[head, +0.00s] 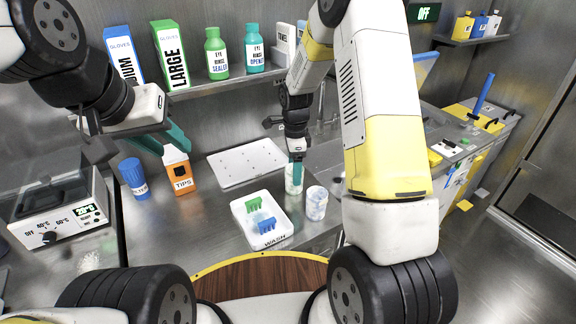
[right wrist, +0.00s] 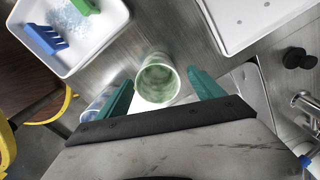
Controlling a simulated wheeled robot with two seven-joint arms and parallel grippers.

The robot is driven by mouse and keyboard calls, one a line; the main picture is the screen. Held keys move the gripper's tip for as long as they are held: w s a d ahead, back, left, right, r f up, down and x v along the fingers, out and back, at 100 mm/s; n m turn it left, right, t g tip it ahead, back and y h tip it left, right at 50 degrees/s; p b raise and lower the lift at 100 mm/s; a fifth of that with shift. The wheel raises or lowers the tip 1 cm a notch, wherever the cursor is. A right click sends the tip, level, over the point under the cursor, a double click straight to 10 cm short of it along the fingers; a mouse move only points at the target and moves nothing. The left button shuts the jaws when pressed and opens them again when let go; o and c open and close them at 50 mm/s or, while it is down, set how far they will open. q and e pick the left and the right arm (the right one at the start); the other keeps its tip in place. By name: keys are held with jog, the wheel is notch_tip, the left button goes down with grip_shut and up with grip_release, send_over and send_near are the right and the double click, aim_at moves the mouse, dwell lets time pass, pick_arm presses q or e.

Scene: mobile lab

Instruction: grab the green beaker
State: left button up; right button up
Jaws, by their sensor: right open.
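The green beaker (right wrist: 157,80) stands upright on the counter in the right wrist view, its open rim facing the camera. In the head view the green beaker (head: 293,184) is partly hidden by my right gripper (head: 297,172). In the right wrist view, my right gripper (right wrist: 160,85) is open, with one teal finger on each side of the beaker and small gaps between. My left gripper (head: 172,146) is open and empty, high over the counter at the left, near the orange tips box.
A second, bluish beaker (head: 316,204) stands close by; it shows behind a finger in the right wrist view (right wrist: 97,106). The white wash tray (head: 240,212) holds green and blue pieces. A white perforated board (head: 236,172), the tips box (head: 181,176) and a blue bottle (head: 133,177) stand farther left.

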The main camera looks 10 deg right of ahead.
jog(key=shift+s+f, duration=0.15)
jog(key=shift+f, duration=1.75)
jog(key=c, duration=1.4)
jog(key=shift+c, duration=0.2)
